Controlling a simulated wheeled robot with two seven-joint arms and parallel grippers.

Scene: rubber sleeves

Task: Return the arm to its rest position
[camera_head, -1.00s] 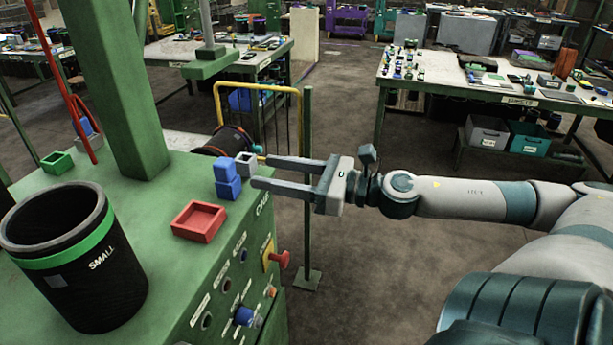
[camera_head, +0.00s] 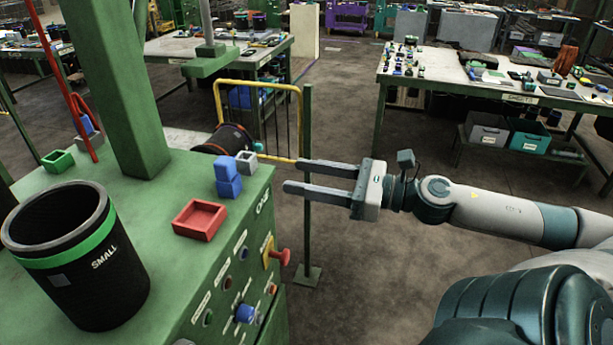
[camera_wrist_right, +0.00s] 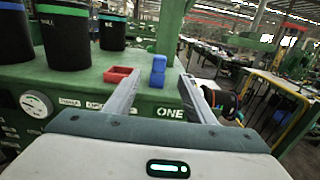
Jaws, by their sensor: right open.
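My right gripper (camera_head: 293,176) is open and empty, with a clear gap between its two fingers. It hangs in the air to the right of the green machine top (camera_head: 150,215), apart from everything on it. It also shows in the right wrist view (camera_wrist_right: 165,90), pointing toward the machine's edge. My right arm reaches in from the right side of the head view. My left gripper is not in view.
A green post (camera_head: 307,190) and yellow rail (camera_head: 258,84) stand nearby.

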